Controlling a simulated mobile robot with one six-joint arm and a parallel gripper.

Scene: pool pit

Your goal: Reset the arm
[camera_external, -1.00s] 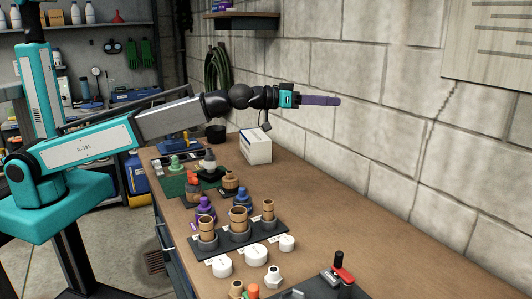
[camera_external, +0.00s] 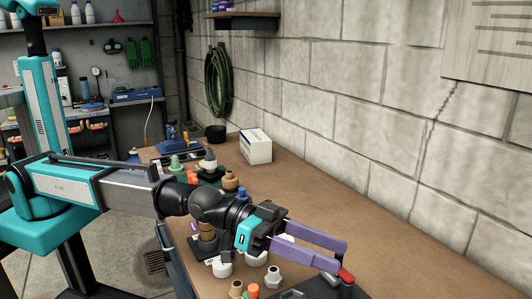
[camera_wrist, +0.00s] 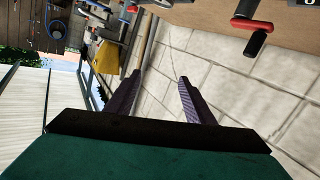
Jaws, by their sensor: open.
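My gripper (camera_external: 330,256) is above the near part of the workbench in the external view, its two purple fingers apart and nothing between them. In the wrist view the fingers of my gripper (camera_wrist: 158,82) stand apart, with only the block wall showing between them. My arm is stretched low across the bench and hides part of the fittings behind it. The fingertips overlap a red-handled black tool (camera_external: 345,275) in the external view; I cannot tell whether they touch it. The red handle (camera_wrist: 252,24) also shows in the wrist view, to the right of the fingers.
The wooden workbench (camera_external: 400,255) is bare along its right side. Several fittings, including a green one (camera_external: 175,162), and a white box (camera_external: 255,147) stand farther back. White caps (camera_external: 257,258) and a hex nut (camera_external: 273,278) lie beneath my wrist. The block wall (camera_external: 360,120) borders the bench.

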